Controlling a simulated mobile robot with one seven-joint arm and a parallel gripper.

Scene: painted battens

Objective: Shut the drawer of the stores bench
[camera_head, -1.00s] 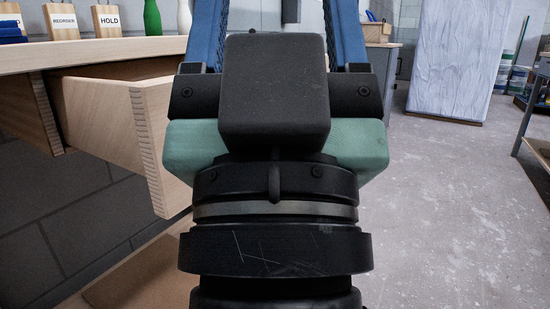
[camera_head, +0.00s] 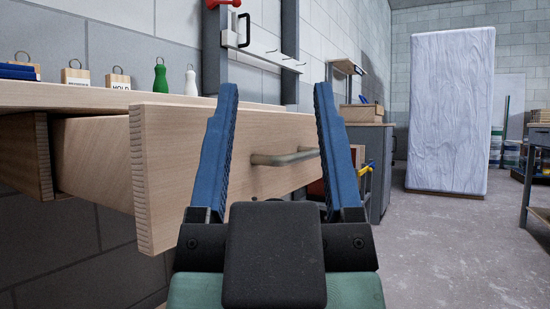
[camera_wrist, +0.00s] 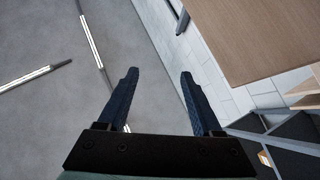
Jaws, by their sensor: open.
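The drawer (camera_head: 165,175) of the wooden bench (camera_head: 60,97) stands pulled out, its pale front panel well clear of the bench. A bar handle (camera_head: 285,157) is on the front panel, seen between my fingers. My gripper (camera_head: 275,90) is open and empty, with its two blue fingers pointing up and apart in the head view. The left finger overlaps the drawer front in the picture; I cannot tell whether it touches. In the wrist view my gripper (camera_wrist: 159,74) is also open with nothing between the fingers, and a flat wooden surface fills the top right.
On the bench top are wooden tags (camera_head: 75,74), a green bottle (camera_head: 161,76), a white bottle (camera_head: 191,82) and blue items at the left. A grey cabinet (camera_head: 373,150) stands beyond. A wrapped upright slab (camera_head: 450,110) is farther back. Open floor (camera_head: 440,245) lies to the right.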

